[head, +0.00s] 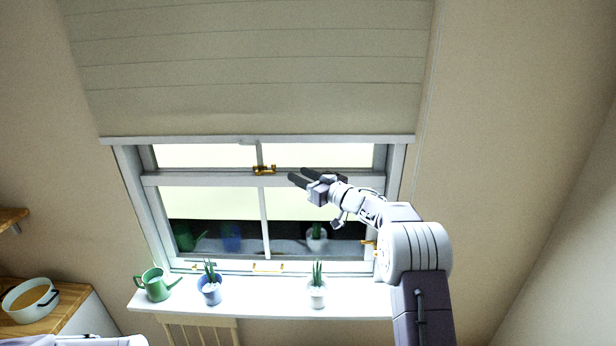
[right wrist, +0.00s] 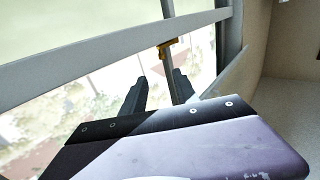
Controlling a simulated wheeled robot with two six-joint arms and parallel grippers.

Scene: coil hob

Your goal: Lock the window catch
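The brass window catch (head: 264,170) sits on the meeting rail (head: 210,180) of the sash window, near its middle. It also shows in the right wrist view (right wrist: 167,47), just beyond my fingertips. My right gripper (head: 298,175) is to the right of the catch, its two dark fingers pointing left toward it. In the right wrist view the fingers (right wrist: 160,75) stand apart with nothing between them, and they do not appear to touch the catch. Whether the catch is locked is too small to tell. My left gripper is out of view.
A roller blind (head: 250,60) covers the wall above the window. The sill (head: 260,298) holds a green watering can (head: 156,285), a blue plant pot (head: 210,291) and a white plant pot (head: 317,295). A pot (head: 30,300) stands on the wooden counter at lower left.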

